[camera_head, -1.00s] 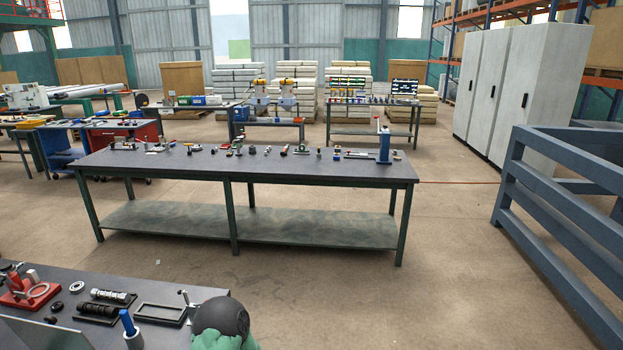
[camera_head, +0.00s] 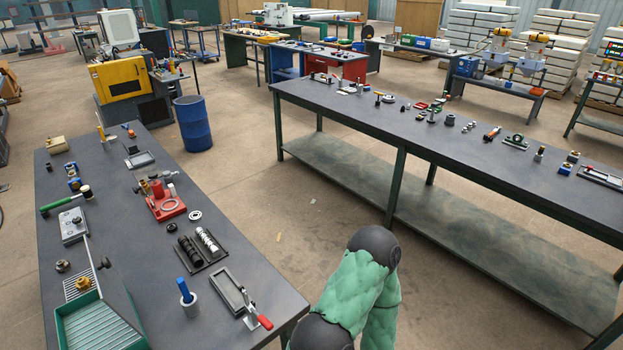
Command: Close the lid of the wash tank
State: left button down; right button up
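A green open-topped tank (camera_head: 72,335) with a ribbed, slatted inside stands at the near left of the left workbench, cut off by the bottom edge. It looks like the wash tank. My green-sleeved arm shows at the bottom middle, right of the bench and well apart from the tank. Neither gripper is in view.
The dark workbench (camera_head: 120,222) also carries a red fixture (camera_head: 166,208), a black tray of rollers (camera_head: 202,248), a blue-handled tool in a cup (camera_head: 188,298) and a red-handled clamp (camera_head: 258,318). A blue barrel (camera_head: 193,124) stands behind.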

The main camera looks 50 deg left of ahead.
aim_at(112, 290)
jog(key=i+u, duration=0.1)
jog(key=u, duration=0.3)
jog(key=i+u, duration=0.1)
jog(key=u, duration=0.3)
jog(key=i+l+u, duration=0.1)
jog(key=u, duration=0.35)
jog(key=i+l+u, duration=0.1)
jog(key=u, duration=0.3)
